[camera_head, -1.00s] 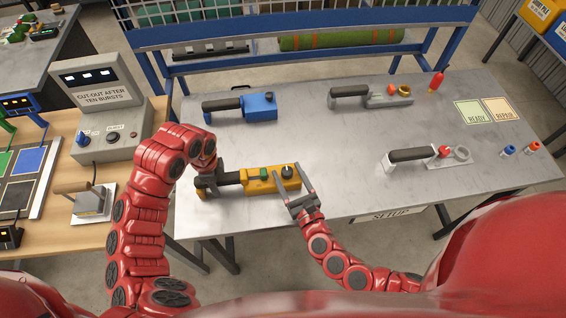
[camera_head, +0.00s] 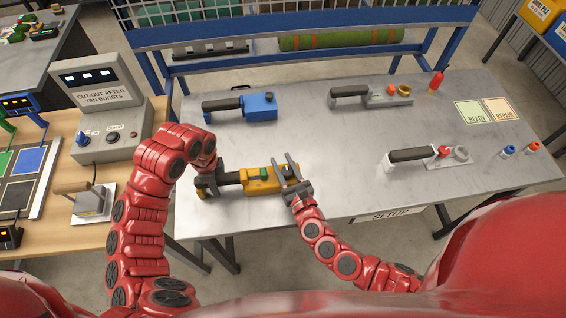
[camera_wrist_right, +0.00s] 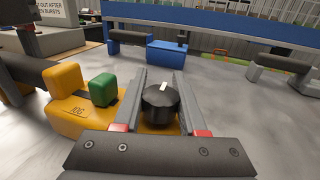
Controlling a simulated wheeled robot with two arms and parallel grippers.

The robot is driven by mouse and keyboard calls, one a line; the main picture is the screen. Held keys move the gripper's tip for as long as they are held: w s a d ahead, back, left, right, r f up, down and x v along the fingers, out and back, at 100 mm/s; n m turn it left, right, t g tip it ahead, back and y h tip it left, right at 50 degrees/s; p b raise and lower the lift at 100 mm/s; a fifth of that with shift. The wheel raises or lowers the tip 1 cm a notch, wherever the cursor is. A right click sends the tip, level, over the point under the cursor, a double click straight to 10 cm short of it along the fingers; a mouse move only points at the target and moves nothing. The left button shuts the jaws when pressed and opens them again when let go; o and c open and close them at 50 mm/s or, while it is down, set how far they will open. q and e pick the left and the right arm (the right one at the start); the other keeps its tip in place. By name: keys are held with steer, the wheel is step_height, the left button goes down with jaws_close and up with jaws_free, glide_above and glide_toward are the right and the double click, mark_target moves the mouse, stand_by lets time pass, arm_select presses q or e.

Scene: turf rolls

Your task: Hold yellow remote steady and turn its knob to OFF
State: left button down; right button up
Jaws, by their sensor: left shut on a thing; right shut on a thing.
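The yellow remote (camera_head: 259,186) lies on the grey metal table, its dark handle to the left and a green button (camera_head: 264,173) on top. It also shows in the right wrist view (camera_wrist_right: 62,82). My left gripper (camera_head: 207,183) is shut on the remote's dark handle. My right gripper (camera_head: 286,170) is at the remote's right end, its fingers shut on the black knob (camera_wrist_right: 160,103), one on each side. The knob's white mark points away from the right wrist camera. The remote's label is only partly readable, and no OFF mark shows.
A blue remote (camera_head: 258,107) lies behind, and grey remotes (camera_head: 377,99) lie further right. A red bottle-like item (camera_head: 437,81) stands at the back right. READY and REPAIR cards (camera_head: 472,112) lie nearby. A grey control box (camera_head: 103,100) stands on the wooden bench to the left.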

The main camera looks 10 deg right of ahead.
jaws_close()
steer(key=shift+m+h, duration=0.3)
steer(key=shift+r+h, duration=0.1)
steer(key=shift+h, duration=0.3)
steer(key=m+h, duration=0.2)
steer(key=h, duration=0.1)
steer(key=d+m+h, duration=0.1)
steer(key=m+h, duration=0.2)
steer(key=h, duration=0.1)
steer(key=shift+s+d+m+g+h, duration=0.1)
steer(key=shift+d+m+g+h, duration=0.15)
steer(key=shift+m+h, duration=0.45)
steer(key=shift+d+m+g+h, duration=0.15)
steer(key=shift+m+g+h, duration=0.25)
steer(key=shift+h, duration=0.65)
steer(key=shift+s+d+m+g+h, duration=0.1)
steer(key=shift+d+m+g+h, duration=0.15)
steer(key=shift+m+h, duration=0.5)
steer(key=o, duration=1.1)
jaws_free()
steer(key=shift+a, duration=0.1)
